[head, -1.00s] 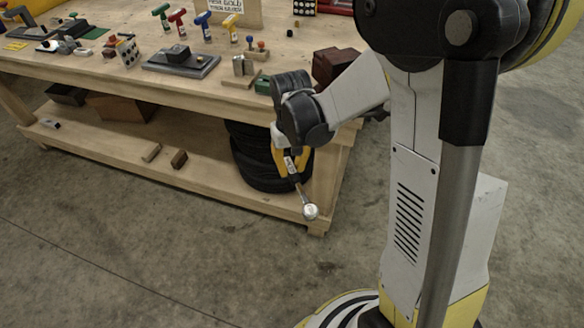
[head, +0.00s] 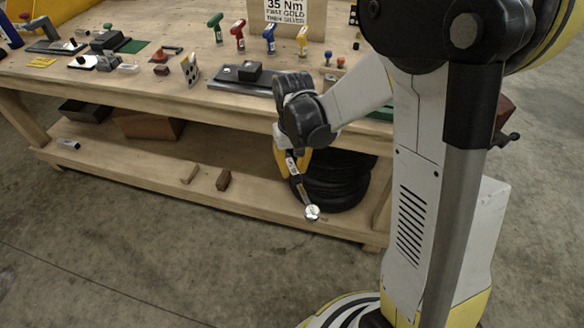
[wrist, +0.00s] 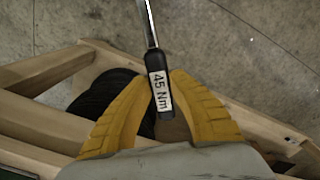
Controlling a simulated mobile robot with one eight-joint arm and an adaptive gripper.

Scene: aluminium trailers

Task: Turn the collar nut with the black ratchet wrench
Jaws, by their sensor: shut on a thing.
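My gripper (head: 294,162) is shut on the black-handled ratchet wrench (head: 312,212), in front of the bench's lower shelf. The wrench hangs down from the yellow fingers, its round silver head lowest. In the wrist view my gripper (wrist: 160,105) has one finger on each side of the black handle of the wrench (wrist: 159,75). I cannot make out a collar nut in either view.
Concrete floor in front is clear.

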